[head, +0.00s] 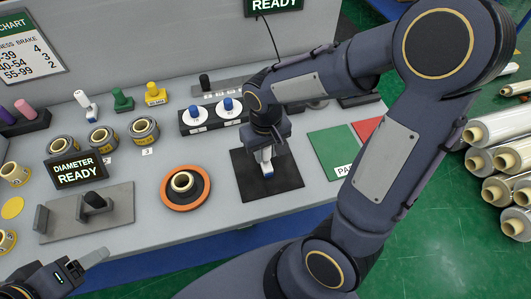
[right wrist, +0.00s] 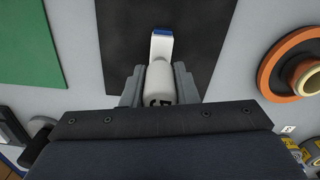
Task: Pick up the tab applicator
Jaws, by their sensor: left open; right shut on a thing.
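The tab applicator (right wrist: 161,78) is a white tool with a blue end, held between the fingers of my right gripper (right wrist: 159,90) in the right wrist view. In the head view its white and blue lower end (head: 267,168) shows beneath my right gripper (head: 265,148), over the black mat (head: 290,177). I cannot tell whether its tip touches the mat. My left gripper (head: 80,272) is open and empty at the lower left, only partly in view.
An orange disc with a roll (head: 184,187) lies left of the mat. A green pad (head: 329,151) and a red pad (head: 366,128) lie to the right. A dark holder with blue-knobbed pieces (head: 212,114) stands behind. A grey fixture (head: 92,210) and display (head: 76,170) stand left.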

